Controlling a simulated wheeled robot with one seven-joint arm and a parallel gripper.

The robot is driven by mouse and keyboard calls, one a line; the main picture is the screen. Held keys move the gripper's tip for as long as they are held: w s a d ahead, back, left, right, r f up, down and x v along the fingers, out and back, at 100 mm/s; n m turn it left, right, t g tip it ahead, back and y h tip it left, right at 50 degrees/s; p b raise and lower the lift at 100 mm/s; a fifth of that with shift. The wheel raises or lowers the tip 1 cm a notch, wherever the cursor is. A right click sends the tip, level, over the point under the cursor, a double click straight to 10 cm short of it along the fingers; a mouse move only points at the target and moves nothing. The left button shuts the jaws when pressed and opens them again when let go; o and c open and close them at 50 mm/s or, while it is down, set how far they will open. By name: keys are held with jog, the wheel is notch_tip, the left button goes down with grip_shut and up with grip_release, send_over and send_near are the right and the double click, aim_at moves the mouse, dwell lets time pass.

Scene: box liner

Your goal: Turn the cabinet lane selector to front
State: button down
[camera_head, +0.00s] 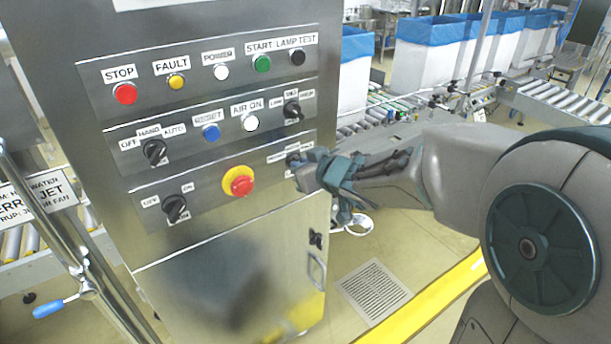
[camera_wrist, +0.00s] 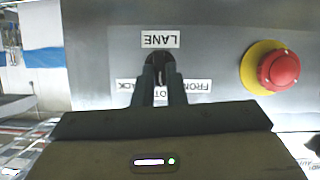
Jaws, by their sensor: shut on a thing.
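The lane selector (camera_wrist: 160,58) is a dark knob on the lower row of the steel cabinet panel. In the wrist view the panel appears upside down, with the LANE label (camera_wrist: 160,40) above the knob. The FRONT label (camera_wrist: 199,86) is to the right and a partly hidden BACK label (camera_wrist: 128,86) to the left. A middle label is mostly covered by my fingers. My gripper (camera_wrist: 162,74) is shut on the knob, one finger on each side. In the head view my gripper (camera_head: 302,168) is at the panel's right end. The knob's pointing direction is hidden.
A red emergency button with a yellow collar (camera_head: 238,181) sits left of my gripper on the same row. Other selectors, lamps and buttons fill the cabinet panel (camera_head: 215,75). A roller conveyor (camera_head: 380,112) and blue-lined bins (camera_head: 428,50) stand behind.

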jog(key=n+h+b, duration=0.1)
jog(key=b, duration=0.3)
jog(key=n+t+b, duration=0.1)
jog(key=n+b, duration=0.1)
jog(key=b, duration=0.3)
jog(key=n+t+h+b, duration=0.1)
jog(key=n+b, duration=0.1)
jog(key=b, duration=0.3)
jog(key=shift+s+a+f+h, duration=0.2)
jog(key=shift+a+f+h, duration=0.1)
jog(key=shift+f, duration=0.1)
jog(key=shift+r+n+t+b, duration=0.2)
jog(key=shift+n+t+b, duration=0.2)
jog(key=shift+b, duration=0.2)
jog(key=c, duration=1.5)
grip_release()
jog(key=shift+w+f, duration=0.1)
jog(key=shift+a, duration=0.1)
